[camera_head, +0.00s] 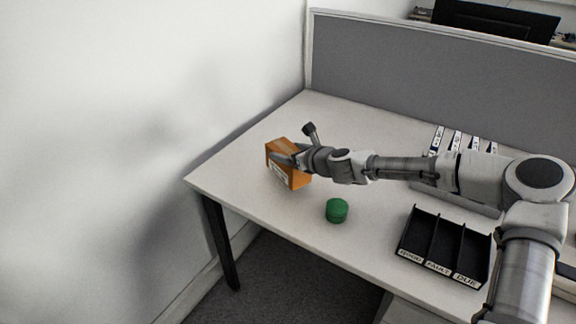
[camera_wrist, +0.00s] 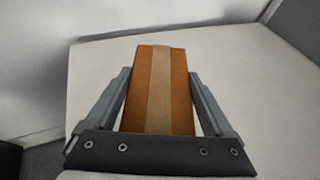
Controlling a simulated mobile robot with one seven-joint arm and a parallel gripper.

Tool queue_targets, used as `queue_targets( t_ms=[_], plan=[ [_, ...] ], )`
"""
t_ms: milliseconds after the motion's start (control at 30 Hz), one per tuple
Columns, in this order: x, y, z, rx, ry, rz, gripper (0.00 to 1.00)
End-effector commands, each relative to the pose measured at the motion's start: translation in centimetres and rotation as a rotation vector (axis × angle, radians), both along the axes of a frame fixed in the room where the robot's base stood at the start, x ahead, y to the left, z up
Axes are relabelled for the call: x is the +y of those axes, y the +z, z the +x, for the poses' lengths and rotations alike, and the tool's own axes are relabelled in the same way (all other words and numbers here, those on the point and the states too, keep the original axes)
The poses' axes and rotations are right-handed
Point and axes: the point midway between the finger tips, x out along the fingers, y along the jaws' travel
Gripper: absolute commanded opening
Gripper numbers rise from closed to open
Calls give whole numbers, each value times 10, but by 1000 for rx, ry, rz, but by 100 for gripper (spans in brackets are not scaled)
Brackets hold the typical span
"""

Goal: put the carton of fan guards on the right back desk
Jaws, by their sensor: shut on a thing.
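An orange-brown carton (camera_head: 293,178) with a pale label on its front side is at the left part of the white desk (camera_head: 240,175). My gripper (camera_head: 287,158) is shut on the carton, with one finger along each side. In the wrist view the carton (camera_wrist: 142,90) stands between the two fingers (camera_wrist: 160,100), a tan tape strip running along its top. The carton is on or just above the desk top; I cannot tell which. Its label is too small to read. A back desk with a dark monitor (camera_head: 495,22) shows beyond the divider at the upper right.
A green round container (camera_head: 337,211) stands in front of the carton. A black tray with three labelled compartments (camera_head: 408,240) sits at the front right. Several white binders (camera_head: 455,143) are behind my arm. A grey divider (camera_head: 400,85) closes the desk's back; a wall is left.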

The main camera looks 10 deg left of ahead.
Motion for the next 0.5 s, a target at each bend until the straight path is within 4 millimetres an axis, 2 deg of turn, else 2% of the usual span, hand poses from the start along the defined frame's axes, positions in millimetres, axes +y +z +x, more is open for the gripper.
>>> queue_targets(
  t_ms=[133,300,500],
  plan=[
    [1,-11,1,-1,-2,1,0],
    [1,-37,0,0,-2,2,0],
    [1,-39,0,-3,-1,0,0]
  ],
)
